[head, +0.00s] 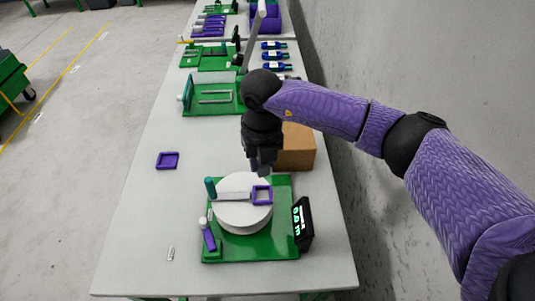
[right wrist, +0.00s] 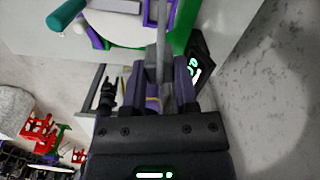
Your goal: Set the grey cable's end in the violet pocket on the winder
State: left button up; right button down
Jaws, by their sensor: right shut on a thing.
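The winder is a white disc (head: 243,214) on a green base (head: 255,248), with a teal handle (head: 210,187) and a pale bar on top. The violet pocket (head: 262,195) is a small square frame at the disc's right side. My right gripper (head: 262,168) points down just above and behind the pocket. In the right wrist view its fingers (right wrist: 168,88) are shut on the grey cable (right wrist: 161,35), a thin grey length running up toward the winder. The cable's end is hard to make out, and I cannot tell whether it touches the pocket. My left gripper is out of view.
A dark display (head: 302,222) stands at the base's right edge. A cardboard box (head: 299,147) is behind my right gripper, near the wall. A violet square frame (head: 167,160) lies on the table at left. More green fixtures (head: 212,97) stand farther back. The table's front left is mostly clear.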

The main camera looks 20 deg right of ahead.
jog(key=m, duration=0.1)
jog(key=f+m, duration=0.1)
jog(key=m, duration=0.1)
jog(key=shift+w+f, duration=0.2)
notch_tip(320, 180, down, 5)
jog(key=b, duration=0.4)
jog(key=shift+f+b, duration=0.1)
jog(key=shift+b, duration=0.2)
jog(key=shift+f, duration=0.35)
jog(key=shift+r, duration=0.1)
jog(key=shift+f+b, duration=0.8)
jog(key=shift+f, duration=0.7)
dwell(1.1)
jog(key=shift+c, duration=1.5)
grip_release()
